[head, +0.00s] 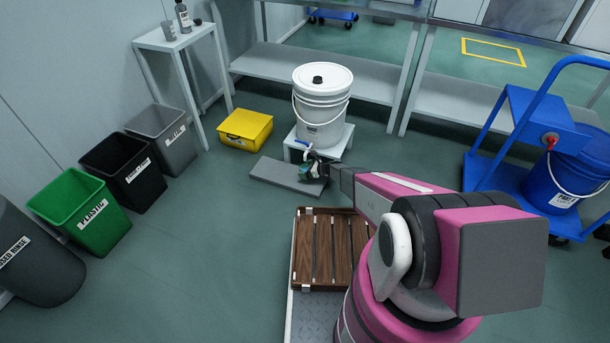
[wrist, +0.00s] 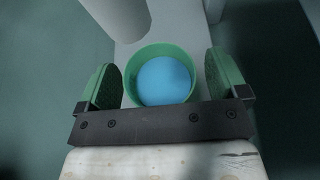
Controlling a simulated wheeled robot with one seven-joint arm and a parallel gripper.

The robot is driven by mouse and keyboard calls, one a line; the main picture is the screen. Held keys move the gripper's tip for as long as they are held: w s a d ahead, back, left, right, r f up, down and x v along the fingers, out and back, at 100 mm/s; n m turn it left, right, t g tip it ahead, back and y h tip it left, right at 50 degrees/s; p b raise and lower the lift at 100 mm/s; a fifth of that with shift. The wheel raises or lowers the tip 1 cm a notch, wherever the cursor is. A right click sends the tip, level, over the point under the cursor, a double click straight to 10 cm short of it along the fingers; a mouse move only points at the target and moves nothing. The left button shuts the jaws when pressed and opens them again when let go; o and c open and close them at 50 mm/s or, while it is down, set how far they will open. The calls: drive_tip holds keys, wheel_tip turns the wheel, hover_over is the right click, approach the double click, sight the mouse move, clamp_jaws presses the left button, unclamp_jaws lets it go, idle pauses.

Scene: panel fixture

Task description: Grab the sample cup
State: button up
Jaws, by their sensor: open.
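The sample cup (wrist: 136,74) is green and round, with a blue surface inside it. In the wrist view it sits between the two green pads of my gripper (wrist: 163,82), with a gap on each side. The jaws are open and the cup is not gripped. In the head view my gripper (head: 312,168) is low in front of the white bucket, by its tap (head: 303,147). The cup is small there and mostly hidden by the gripper.
The white lidded bucket (head: 320,110) stands on a low white stand (head: 338,146) behind the gripper. A grey slab (head: 275,173) lies on the floor in front. A yellow box (head: 246,128) is to the left. A blue cart (head: 500,175) stands at the right.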

drive_tip(key=shift+a, duration=0.1)
drive_tip(key=c, duration=1.2)
drive_tip(key=shift+o, duration=0.2)
drive_tip(key=shift+r, duration=0.1)
